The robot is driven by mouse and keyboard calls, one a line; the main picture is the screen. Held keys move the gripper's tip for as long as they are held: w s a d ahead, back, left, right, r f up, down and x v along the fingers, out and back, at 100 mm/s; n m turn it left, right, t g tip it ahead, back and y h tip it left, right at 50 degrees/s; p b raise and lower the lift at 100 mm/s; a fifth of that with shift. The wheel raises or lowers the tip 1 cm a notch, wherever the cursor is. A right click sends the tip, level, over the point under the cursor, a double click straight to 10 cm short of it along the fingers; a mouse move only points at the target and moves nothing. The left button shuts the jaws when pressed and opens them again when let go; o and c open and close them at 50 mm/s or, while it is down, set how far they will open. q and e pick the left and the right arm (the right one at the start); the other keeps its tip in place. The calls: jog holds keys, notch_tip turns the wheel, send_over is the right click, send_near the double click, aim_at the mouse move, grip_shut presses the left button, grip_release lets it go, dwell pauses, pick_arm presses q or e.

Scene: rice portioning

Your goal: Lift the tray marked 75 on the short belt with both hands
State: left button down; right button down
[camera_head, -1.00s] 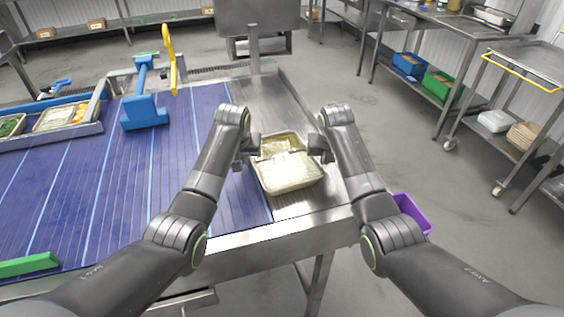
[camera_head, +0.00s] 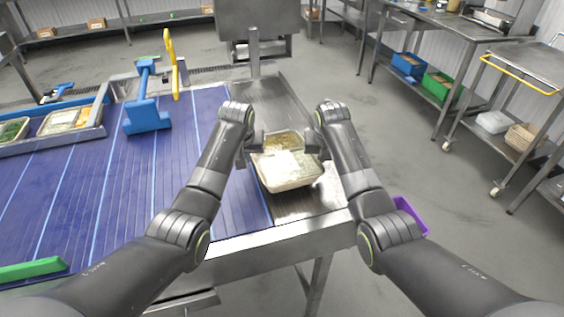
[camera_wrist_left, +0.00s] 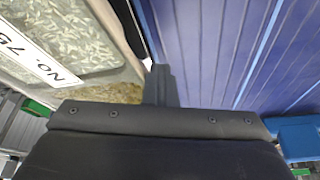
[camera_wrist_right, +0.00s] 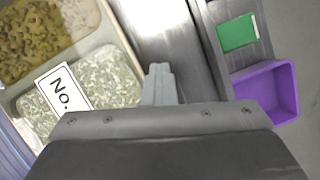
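The tray (camera_head: 291,187) is a pale, shallow tray with pale rice and a brownish filling, over the short metal belt (camera_head: 310,204). Its near edge looks a little above the belt. Its label reads "NO. 75" in the left wrist view (camera_wrist_left: 38,56); only "No." shows in the right wrist view (camera_wrist_right: 66,92). My left gripper (camera_head: 253,151) is at the tray's left rim and my right gripper (camera_head: 315,144) at its right rim. Both appear shut on the rim; the exact finger contact is partly hidden.
A wide blue belt (camera_head: 110,190) lies left of the short belt, with a blue bracket (camera_head: 147,116) and a yellow handle (camera_head: 171,65). A purple bin (camera_wrist_right: 268,90) is beyond the right edge. A metal post and box (camera_head: 254,60) stand at the far end.

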jog(key=shift+a+r+p, duration=0.2)
jog(key=shift+r+p, duration=0.2)
jog(key=shift+r, duration=0.2)
jog(key=shift+a+r+p, duration=0.2)
jog(key=shift+r+p, duration=0.15)
jog(key=shift+r, duration=0.25)
